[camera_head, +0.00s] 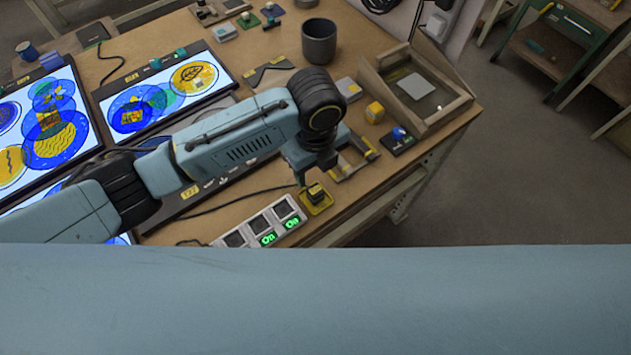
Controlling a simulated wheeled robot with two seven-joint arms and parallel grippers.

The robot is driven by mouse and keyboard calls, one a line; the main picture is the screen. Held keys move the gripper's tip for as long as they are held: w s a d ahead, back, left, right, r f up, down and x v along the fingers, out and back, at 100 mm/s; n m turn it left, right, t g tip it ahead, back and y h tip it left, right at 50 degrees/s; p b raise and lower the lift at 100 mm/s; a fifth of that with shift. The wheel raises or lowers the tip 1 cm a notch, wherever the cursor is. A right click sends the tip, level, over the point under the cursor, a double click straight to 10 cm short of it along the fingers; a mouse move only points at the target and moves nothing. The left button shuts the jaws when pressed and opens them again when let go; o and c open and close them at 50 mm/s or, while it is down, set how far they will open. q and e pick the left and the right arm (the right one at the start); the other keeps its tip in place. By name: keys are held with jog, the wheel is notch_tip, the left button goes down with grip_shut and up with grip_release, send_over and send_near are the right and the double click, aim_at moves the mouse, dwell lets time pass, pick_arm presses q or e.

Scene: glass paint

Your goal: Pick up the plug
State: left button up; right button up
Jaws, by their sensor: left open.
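A small black and yellow plug (316,195) sits near the table's front edge, just right of the power strip. The white power strip (262,224) has several square sockets and green lit "On" marks. My left arm reaches in from the left across the table. My left gripper (322,176) points down just above and behind the plug. It is open, and no object shows between its fingers. The wrist hides part of the table behind it, and I cannot tell the exact gap to the plug. My right gripper is not in view.
Lit screens with blue and yellow patterns (190,82) cover the table's left side. A dark cup (319,42) stands at the back. A wooden tray (447,107) and a blue-knobbed device (398,138) lie to the right. Open floor lies beyond the right edge.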

pick_arm(q)
notch_tip(320, 180, down, 5)
jog(key=shift+r, duration=0.1)
jog(key=shift+s+f, duration=0.1)
jog(key=shift+f, duration=2.55)
jog(key=c, duration=1.1)
jog(key=shift+o, duration=0.2)
notch_tip(320, 180, up, 10)
jog(key=shift+f+p, duration=0.1)
jog(key=shift+p, duration=0.2)
jog(key=r, duration=0.1)
notch_tip(320, 180, up, 4)
jog(key=p, duration=0.6)
send_over(315, 190)
jog(key=shift+r, duration=0.15)
